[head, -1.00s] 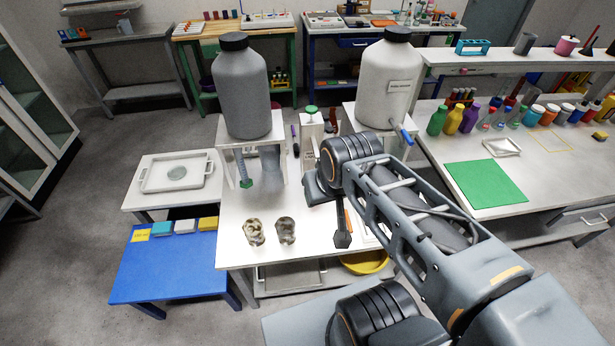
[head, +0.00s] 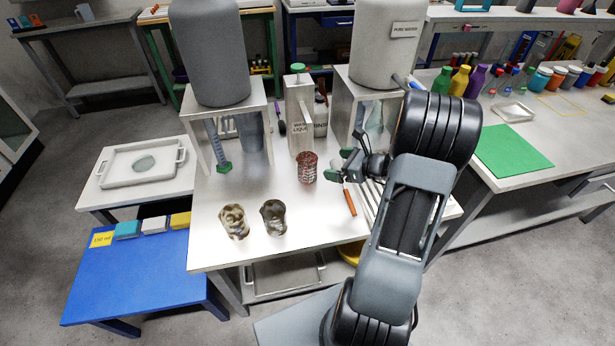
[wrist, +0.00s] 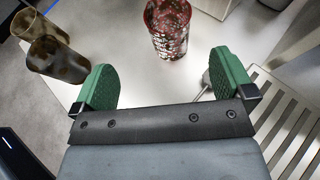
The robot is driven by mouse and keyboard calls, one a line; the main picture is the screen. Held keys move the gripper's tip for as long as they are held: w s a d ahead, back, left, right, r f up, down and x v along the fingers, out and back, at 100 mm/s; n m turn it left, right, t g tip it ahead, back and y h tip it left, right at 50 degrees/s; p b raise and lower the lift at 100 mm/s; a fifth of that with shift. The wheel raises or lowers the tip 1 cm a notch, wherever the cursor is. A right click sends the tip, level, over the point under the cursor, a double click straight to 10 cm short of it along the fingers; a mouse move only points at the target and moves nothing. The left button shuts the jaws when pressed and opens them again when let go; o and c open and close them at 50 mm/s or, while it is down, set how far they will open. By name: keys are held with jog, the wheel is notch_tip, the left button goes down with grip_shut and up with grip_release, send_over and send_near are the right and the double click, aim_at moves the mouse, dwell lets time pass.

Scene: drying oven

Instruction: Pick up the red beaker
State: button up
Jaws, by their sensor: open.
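The red beaker (head: 307,168) stands upright on the white table in the head view, in front of the dispenser box. It has a mottled red pattern with grey and white patches. In the wrist view the red beaker (wrist: 168,28) is at the top middle, beyond the fingertips. My gripper (head: 341,166) is just to the right of the beaker in the head view. In the wrist view my gripper (wrist: 165,82) shows two green finger pads spread apart with nothing between them.
Two mottled beakers (head: 234,221) (head: 273,217) stand at the table's front left. An orange-handled tool (head: 349,200) and a slatted rack (wrist: 296,125) lie on the right. A dispenser box (head: 301,115) and stands with large jugs (head: 210,50) are behind.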

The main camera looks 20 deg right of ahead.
aim_at(300, 160)
jog(key=x, duration=0.8)
jog(key=d+x, duration=0.1)
jog(key=x, duration=0.4)
jog(key=shift+w+f, duration=0.25)
jog(key=shift+f, duration=0.15)
jog(key=shift+c, duration=0.2)
jog(key=c, duration=0.9)
jog(key=shift+r, duration=0.15)
jog(key=shift+c, duration=0.2)
